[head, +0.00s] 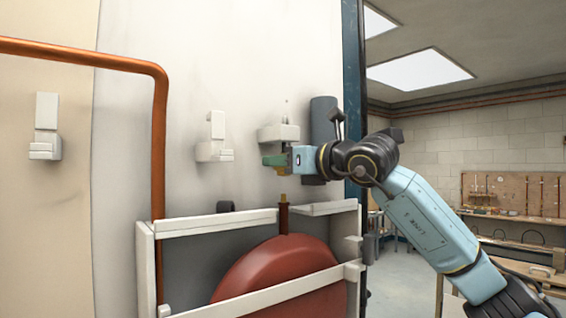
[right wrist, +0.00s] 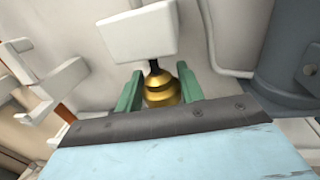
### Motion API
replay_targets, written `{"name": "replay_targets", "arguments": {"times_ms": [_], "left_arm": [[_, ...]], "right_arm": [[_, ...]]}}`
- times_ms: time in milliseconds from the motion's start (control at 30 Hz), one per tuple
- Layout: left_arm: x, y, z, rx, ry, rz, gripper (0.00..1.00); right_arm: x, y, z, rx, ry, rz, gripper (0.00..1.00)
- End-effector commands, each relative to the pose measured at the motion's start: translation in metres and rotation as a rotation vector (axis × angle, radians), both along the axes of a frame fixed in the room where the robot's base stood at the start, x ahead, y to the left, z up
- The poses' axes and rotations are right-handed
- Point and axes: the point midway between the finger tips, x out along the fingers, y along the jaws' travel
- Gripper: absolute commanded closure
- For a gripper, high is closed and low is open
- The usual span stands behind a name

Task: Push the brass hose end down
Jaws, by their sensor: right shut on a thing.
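My right gripper (head: 272,161) comes in from the right, with green fingers and a light blue body. Its fingers (right wrist: 160,92) are shut on the stepped brass hose end (right wrist: 161,90), one finger on each side. A short dark neck joins the brass to a white block (right wrist: 140,32), which also shows in the head view (head: 279,133) on the wall just above the gripper. In the head view the fingers mostly hide the hose end. Below the gripper, apart from it, a brown stem with a brass-coloured tip (head: 283,198) stands upright above a red round body (head: 285,268). My left gripper is out of view.
A white open frame (head: 215,223) surrounds the red body. Other white wall brackets (head: 214,150) (head: 45,140) are at the left. A copper pipe (head: 160,140) runs down the wall. A grey cylinder (head: 322,120) stands close behind my right gripper.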

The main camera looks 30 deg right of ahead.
Motion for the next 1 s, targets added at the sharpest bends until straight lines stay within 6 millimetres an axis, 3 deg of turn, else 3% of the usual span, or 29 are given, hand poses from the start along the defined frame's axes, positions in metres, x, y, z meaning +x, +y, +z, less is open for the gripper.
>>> {"name": "replay_targets", "arguments": {"times_ms": [33,300,700,733,867,1000], "left_arm": [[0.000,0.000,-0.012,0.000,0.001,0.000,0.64],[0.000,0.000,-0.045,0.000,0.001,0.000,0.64],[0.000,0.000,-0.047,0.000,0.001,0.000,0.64],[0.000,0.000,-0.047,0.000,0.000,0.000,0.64],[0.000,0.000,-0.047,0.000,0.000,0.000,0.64],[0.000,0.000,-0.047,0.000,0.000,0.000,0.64]], "right_arm": [[0.000,0.000,-0.012,0.001,-0.001,0.001,1.00],[0.000,0.000,-0.044,0.000,0.000,0.001,1.00],[0.001,0.001,-0.048,-0.003,0.009,0.001,1.00],[0.001,0.001,-0.048,-0.003,0.009,0.001,0.58],[0.001,0.001,-0.047,-0.003,0.007,0.001,0.41],[0.000,0.000,-0.046,-0.002,0.004,0.000,0.40]]}}
